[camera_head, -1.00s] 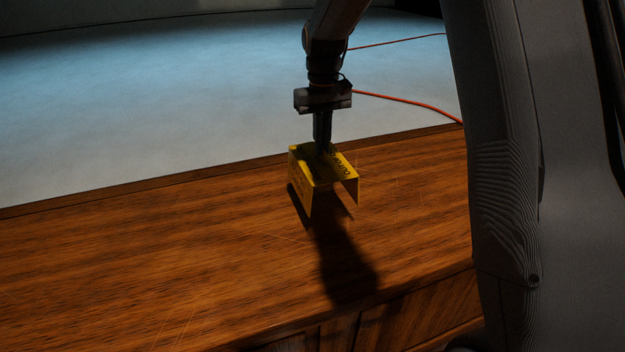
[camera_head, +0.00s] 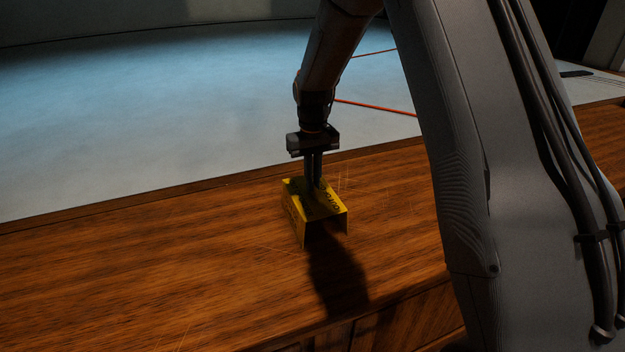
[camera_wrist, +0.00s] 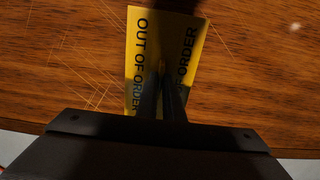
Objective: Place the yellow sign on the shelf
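The yellow sign (camera_head: 336,212) is a folded, box-like piece with a flat top and sides hanging down, over the wooden desk top. Black letters reading "OUT OF ORDER" show in the wrist view (camera_wrist: 139,32). My gripper (camera_head: 314,184) points down onto the middle of the sign's top. Its two fingers are close together with a narrow gap, and look shut on the sign; the tips (camera_wrist: 163,75) partly hide the grip in the wrist view. The sign's lower edges are at or just above the wood; I cannot tell whether they touch. I cannot make out a separate shelf.
The wooden desk top (camera_head: 130,255) is clear on the left of the sign. A pale blue-grey floor (camera_head: 150,110) with an orange cable (camera_head: 375,107) lies beyond its back edge. My large grey arm link blocks much of the right side in the head view.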

